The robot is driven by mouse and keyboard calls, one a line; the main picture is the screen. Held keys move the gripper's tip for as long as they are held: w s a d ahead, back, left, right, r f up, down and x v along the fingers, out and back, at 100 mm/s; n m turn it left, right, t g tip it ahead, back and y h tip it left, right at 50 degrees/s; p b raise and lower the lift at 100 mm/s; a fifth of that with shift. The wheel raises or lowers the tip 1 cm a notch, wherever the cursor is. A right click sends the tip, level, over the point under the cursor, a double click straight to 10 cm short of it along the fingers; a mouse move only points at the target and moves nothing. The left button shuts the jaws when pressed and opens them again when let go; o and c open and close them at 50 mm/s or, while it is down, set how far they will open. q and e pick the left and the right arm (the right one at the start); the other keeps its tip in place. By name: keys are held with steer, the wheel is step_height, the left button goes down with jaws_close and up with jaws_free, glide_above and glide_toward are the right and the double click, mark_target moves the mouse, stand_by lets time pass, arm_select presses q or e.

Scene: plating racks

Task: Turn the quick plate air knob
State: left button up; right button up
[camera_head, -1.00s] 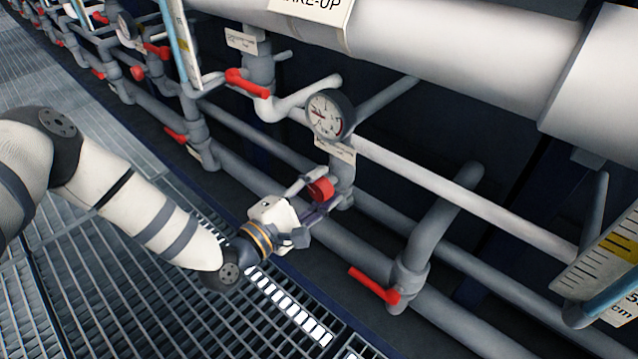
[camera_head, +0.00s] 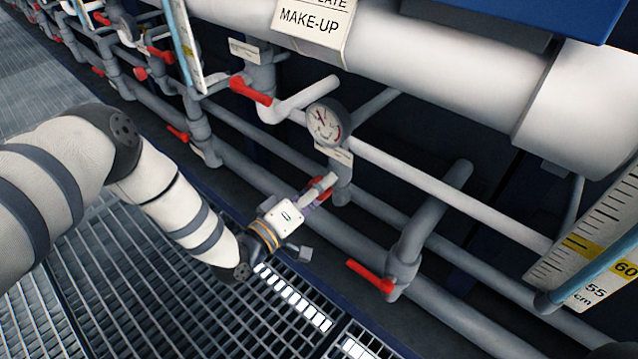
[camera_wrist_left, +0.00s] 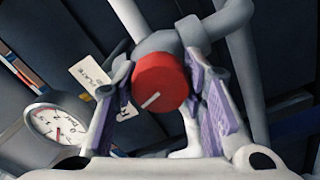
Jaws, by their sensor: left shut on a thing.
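The round red knob (camera_head: 323,188) sits on a valve on the grey pipe below a pressure gauge (camera_head: 328,121). In the head view my left gripper (camera_head: 318,192) covers much of it. In the left wrist view the red knob (camera_wrist_left: 160,84) shows its face, with a short white mark slanting at its lower left. The purple-padded fingers of my left gripper (camera_wrist_left: 163,90) lie on both sides of the knob, shut on it. A small label hangs below the gauge, its text too small to read in the head view. My right gripper is not in view.
A red lever handle (camera_head: 370,276) sits on the pipe to the right, another red lever (camera_head: 250,90) at upper left. A large white pipe with a MAKE-UP sign (camera_head: 312,25) runs above. A scale (camera_head: 590,262) stands at right. Metal grating (camera_head: 130,290) covers the floor.

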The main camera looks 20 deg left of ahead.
arm_select(q)
steer(key=m+p, duration=0.2)
steer(key=m, duration=0.3)
steer(key=shift+r+m, duration=0.15)
steer(key=shift+m, duration=0.15)
steer(key=m+p, duration=0.1)
steer(key=m, duration=0.3)
steer(key=shift+m+p, duration=0.4)
steer(key=shift+m, duration=0.3)
steer(key=o, duration=1.2)
steer(key=shift+c, duration=0.2)
steer(key=v, duration=1.2)
